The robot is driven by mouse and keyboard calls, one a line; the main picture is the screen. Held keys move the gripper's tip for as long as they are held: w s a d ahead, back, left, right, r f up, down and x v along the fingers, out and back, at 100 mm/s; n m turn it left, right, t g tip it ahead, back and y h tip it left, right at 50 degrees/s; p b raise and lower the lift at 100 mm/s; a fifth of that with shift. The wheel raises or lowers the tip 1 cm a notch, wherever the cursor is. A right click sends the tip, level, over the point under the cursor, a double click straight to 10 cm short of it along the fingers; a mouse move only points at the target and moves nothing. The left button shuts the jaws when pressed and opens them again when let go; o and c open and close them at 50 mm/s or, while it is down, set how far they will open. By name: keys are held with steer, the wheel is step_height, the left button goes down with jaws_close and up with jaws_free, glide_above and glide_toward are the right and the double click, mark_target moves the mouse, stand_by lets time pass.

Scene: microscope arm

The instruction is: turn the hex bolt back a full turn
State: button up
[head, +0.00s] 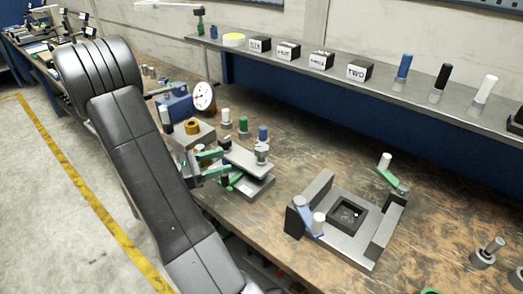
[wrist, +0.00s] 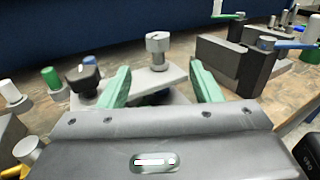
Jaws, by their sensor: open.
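The hex bolt (wrist: 158,46) is a silver head on a short shank, with a dark mark on its face. It stands upright on a grey plate (wrist: 150,78), which also shows in the head view (head: 243,158). The bolt appears small at the plate's right end in the head view (head: 261,152). My gripper (wrist: 160,80) is open, with its two green fingers apart and nothing between them. In the wrist view the bolt is beyond the fingertips, centred between them, and not touched. The bolt's lower end is hidden in the plate.
A black knob (wrist: 85,79) stands left of my fingers. Green and blue capped pegs (head: 243,126) stand behind the plate. A dial gauge (head: 204,96) is at the back left. A grey fixture with handles (head: 350,238) stands to the right, with bare bench between.

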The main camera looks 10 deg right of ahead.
mark_target(262, 147)
steer(key=shift+t, duration=0.3)
steer(key=p+x, duration=0.2)
steer(key=x, duration=1.1)
steer(key=shift+d+p, duration=0.2)
steer(key=shift+p, duration=0.15)
steer(key=shift+c, duration=0.2)
steer(key=c, duration=0.9)
